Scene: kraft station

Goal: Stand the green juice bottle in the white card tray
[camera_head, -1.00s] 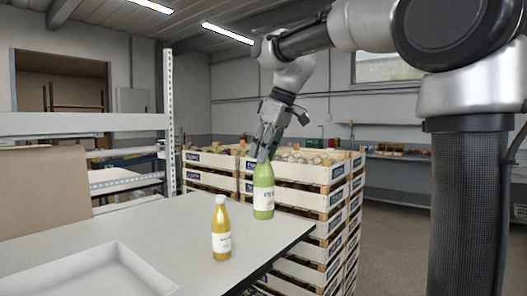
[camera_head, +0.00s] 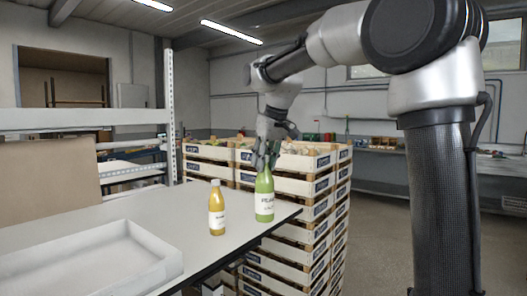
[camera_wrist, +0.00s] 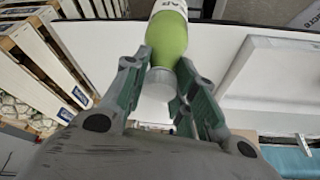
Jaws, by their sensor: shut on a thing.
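The green juice bottle (camera_head: 264,199) is upright at the far right corner of the table, with a white label. Its base is at the tabletop; I cannot tell whether it touches. My gripper (camera_head: 266,163) comes from above and is shut on the bottle's neck. In the wrist view the fingers (camera_wrist: 160,92) close on both sides of the neck, below the green bottle body (camera_wrist: 168,38). The white card tray (camera_head: 128,250) lies at the front left of the table, and its visible inside is empty. It also shows at the right in the wrist view (camera_wrist: 265,75).
A yellow juice bottle (camera_head: 217,210) stands between the green bottle and the tray. A brown cardboard panel (camera_head: 45,188) stands at the table's left. Stacked wooden crates (camera_head: 300,225) rise behind the table's right edge. The tabletop (camera_head: 135,212) behind the tray is clear.

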